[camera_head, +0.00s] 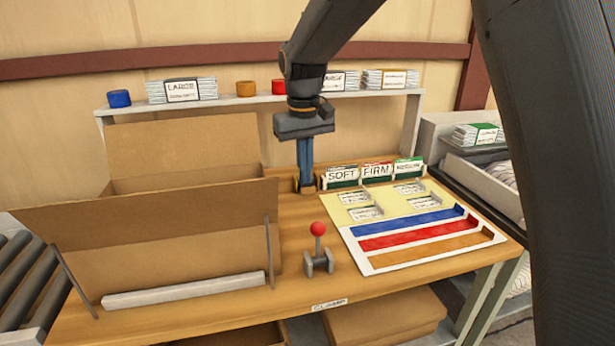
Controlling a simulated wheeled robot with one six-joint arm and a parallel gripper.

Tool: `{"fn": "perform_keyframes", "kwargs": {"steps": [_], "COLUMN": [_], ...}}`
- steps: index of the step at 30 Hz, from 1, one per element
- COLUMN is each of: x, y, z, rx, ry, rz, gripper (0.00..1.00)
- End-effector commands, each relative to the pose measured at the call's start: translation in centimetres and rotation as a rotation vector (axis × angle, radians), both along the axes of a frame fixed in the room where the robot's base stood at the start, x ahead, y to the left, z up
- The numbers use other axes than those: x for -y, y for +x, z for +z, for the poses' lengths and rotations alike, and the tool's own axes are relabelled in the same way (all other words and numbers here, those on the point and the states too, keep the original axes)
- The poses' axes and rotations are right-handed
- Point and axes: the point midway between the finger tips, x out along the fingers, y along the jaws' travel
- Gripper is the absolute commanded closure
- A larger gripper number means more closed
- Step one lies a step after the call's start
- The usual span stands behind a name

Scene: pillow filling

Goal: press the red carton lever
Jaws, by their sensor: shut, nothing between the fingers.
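The red-knobbed lever (318,229) stands upright in a small grey bracket (319,263) near the front edge of the wooden table (220,318), just right of the carton. The large open brown carton (150,235) fills the left of the table. My gripper (306,182) points straight down behind the lever, with its tips farther back on the table and apart from the red knob. Its fingers are together and appear empty. A small dark piece sits around the fingertips, and I cannot tell whether they touch it.
A white board (355,243) with blue, red and orange strips lies right of the lever. SOFT and FIRM card holders (361,172) stand behind it. A grey bar (185,291) lies before the carton. A back shelf (232,99) holds rolls and label stacks. Bare wood surrounds the lever.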

Motion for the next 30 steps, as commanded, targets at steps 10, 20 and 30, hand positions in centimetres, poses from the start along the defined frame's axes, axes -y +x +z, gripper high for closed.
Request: {"fn": "perform_keyframes", "kwargs": {"steps": [10, 20, 30], "x": [0.2, 1.5, 1.8], "y": [0.3, -2.5, -3.0], "z": [-6.9, -8.6, -8.9], "rx": [-0.005, -0.001, 0.0], "ry": [-0.002, 0.0, 0.0], "rz": [0.0, 0.0, 0.0], "gripper": [1.0, 1.0, 1.0]}}
